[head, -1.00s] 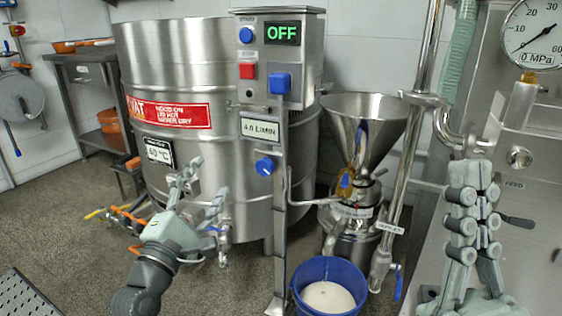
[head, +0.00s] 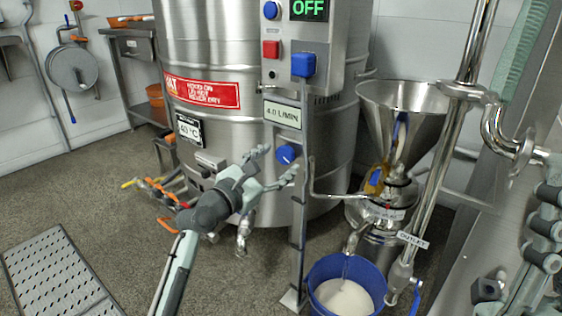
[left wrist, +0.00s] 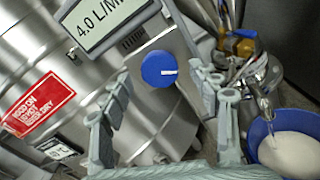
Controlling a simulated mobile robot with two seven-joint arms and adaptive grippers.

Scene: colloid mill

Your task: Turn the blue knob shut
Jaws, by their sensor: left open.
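The round blue knob (head: 288,154) sits on the steel post below the "4.0 L/MIN" display (head: 283,113). In the left wrist view the knob (left wrist: 159,68) faces the camera, with a short white mark on it. My left gripper (head: 277,163) is open and empty, its fingers pointing at the knob. In the left wrist view the knob appears between the left gripper's spread fingers (left wrist: 162,88). I cannot tell whether they touch it. My right gripper (head: 543,245) is partly cut off at the right edge of the head view.
A blue bucket (head: 312,285) with white liquid stands under the mill's spout. A steel funnel (head: 405,105), an outlet pipe (head: 455,125) and a large steel vat (head: 215,60) surround the post. Above the knob are a blue switch (head: 303,65) and red button (head: 271,49).

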